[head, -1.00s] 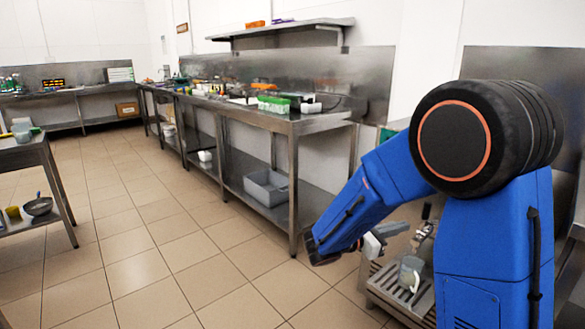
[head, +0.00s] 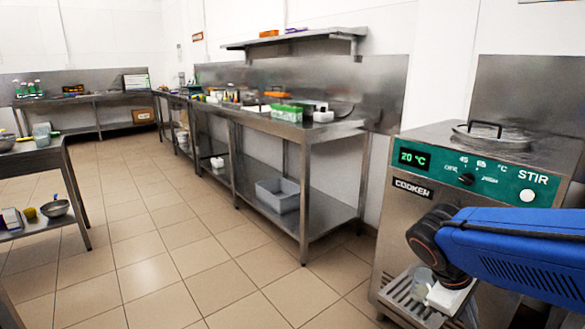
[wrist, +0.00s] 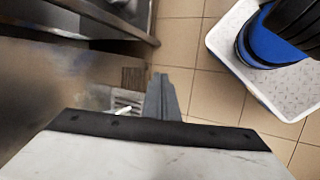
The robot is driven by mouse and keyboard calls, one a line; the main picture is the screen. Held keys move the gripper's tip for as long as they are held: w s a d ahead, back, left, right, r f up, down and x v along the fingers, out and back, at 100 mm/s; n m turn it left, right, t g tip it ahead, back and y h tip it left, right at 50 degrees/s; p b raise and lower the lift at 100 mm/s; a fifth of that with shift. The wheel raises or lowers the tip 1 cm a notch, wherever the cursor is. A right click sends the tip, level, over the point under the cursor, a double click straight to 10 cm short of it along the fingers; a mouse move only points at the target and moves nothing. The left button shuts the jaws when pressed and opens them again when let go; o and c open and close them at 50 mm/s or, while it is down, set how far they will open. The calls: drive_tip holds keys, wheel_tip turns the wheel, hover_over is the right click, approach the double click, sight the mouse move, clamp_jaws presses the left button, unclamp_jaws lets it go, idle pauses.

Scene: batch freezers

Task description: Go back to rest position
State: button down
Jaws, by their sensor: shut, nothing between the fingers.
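My gripper shows in the wrist view (wrist: 160,95) as grey fingers closed together with nothing between them. It points down beside the front of the machine, with floor tiles below. In the head view my blue arm reaches in from the right edge, and the wrist hangs in front of the batch freezer (head: 424,215); the fingertips are not clear there. The freezer has a green panel reading 20 °C and a STIR button.
A long steel counter (head: 290,128) with containers runs along the back wall, with a grey bin (head: 280,196) on its lower shelf. A steel table (head: 38,158) with bowls stands at the left. The tiled floor between (head: 150,240) is clear. A wall shelf (head: 295,38) hangs above the counter.

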drive_tip(key=s+a+r+m+t+y, duration=0.2)
drive_tip(key=s+a+m+t+y, duration=0.2)
drive_tip(key=a, duration=0.4)
drive_tip(key=shift+s+a+m+y, duration=0.25)
drive_tip(key=shift+s+m+y, duration=0.6)
drive_tip(key=shift+m, duration=0.35)
